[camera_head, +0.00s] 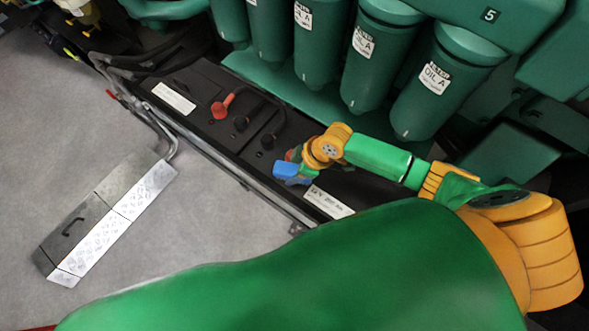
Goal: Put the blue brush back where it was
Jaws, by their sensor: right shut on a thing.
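My right gripper (299,163) is over the black battery tray near the middle of the head view, at the end of a green and orange arm coming in from the right. A small blue object (287,171), seemingly the blue brush, is at its fingers, and the gripper is shut on it. The wrist hides part of it, so its bristles cannot be made out. It is close above the tray's front edge; whether it touches cannot be told. My left gripper is out of view.
Black batteries (200,85) with a red terminal cover (222,104) and cables lie left of the gripper. Green oil filters (437,85) hang behind. A metal rail (225,165) runs along the front. A metal step plate (105,222) stands on the open grey floor (215,235).

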